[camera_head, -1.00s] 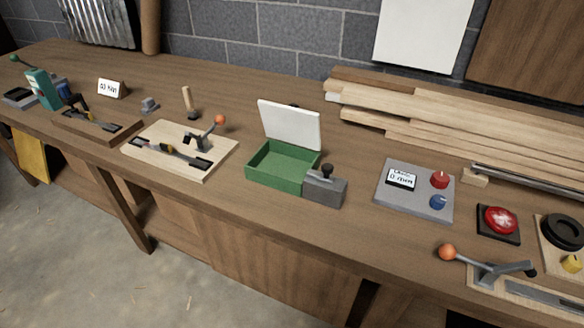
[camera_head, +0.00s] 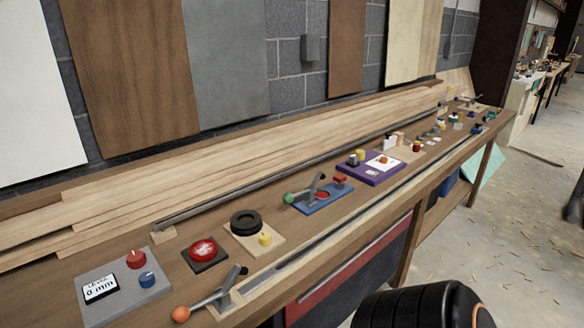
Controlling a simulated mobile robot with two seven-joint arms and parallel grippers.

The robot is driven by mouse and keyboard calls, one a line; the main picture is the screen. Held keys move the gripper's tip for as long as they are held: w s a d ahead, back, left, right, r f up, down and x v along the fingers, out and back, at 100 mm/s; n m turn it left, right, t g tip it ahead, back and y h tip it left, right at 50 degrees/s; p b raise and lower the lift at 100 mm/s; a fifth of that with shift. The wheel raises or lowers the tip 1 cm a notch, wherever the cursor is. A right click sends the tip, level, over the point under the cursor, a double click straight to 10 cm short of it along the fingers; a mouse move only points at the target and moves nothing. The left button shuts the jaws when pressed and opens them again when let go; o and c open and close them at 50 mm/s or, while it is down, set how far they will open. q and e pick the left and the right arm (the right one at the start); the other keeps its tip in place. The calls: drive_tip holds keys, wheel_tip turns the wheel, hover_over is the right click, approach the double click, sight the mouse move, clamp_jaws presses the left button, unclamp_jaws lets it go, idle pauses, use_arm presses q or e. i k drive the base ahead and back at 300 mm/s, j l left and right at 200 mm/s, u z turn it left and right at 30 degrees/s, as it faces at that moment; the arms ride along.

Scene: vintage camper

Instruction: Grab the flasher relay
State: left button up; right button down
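I cannot make out a flasher relay for certain in this view. Several small parts (camera_head: 440,124) lie toward the far right end of the long wooden workbench (camera_head: 190,272), too small to identify. Neither of my grippers shows in the head view.
Along the bench stand a grey panel (camera_head: 112,282) with knobs, a red button (camera_head: 203,250), a black ring (camera_head: 246,222) on a wooden plate, an orange-knobbed lever (camera_head: 181,314), a blue lever fixture (camera_head: 318,204) and a purple board (camera_head: 366,174). Planks (camera_head: 200,190) line the back. Floor (camera_head: 510,210) is open at right.

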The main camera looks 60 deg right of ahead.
sight(353, 159)
drive_tip(key=z, duration=2.45)
drive_tip(key=i+l+z, duration=0.1)
drive_tip(key=z, duration=1)
drive_tip(key=i+l, duration=0.1)
drive_tip(key=i, duration=1.95)
drive_tip(key=i+l, duration=0.1)
drive_tip(key=i, duration=2)
drive_tip(key=i+u, duration=0.1)
drive_tip(key=u, duration=0.3)
drive_tip(key=l+u, duration=0.1)
drive_tip(key=u, duration=0.35)
drive_tip(key=i+l+u, duration=0.1)
drive_tip(key=u, duration=0.3)
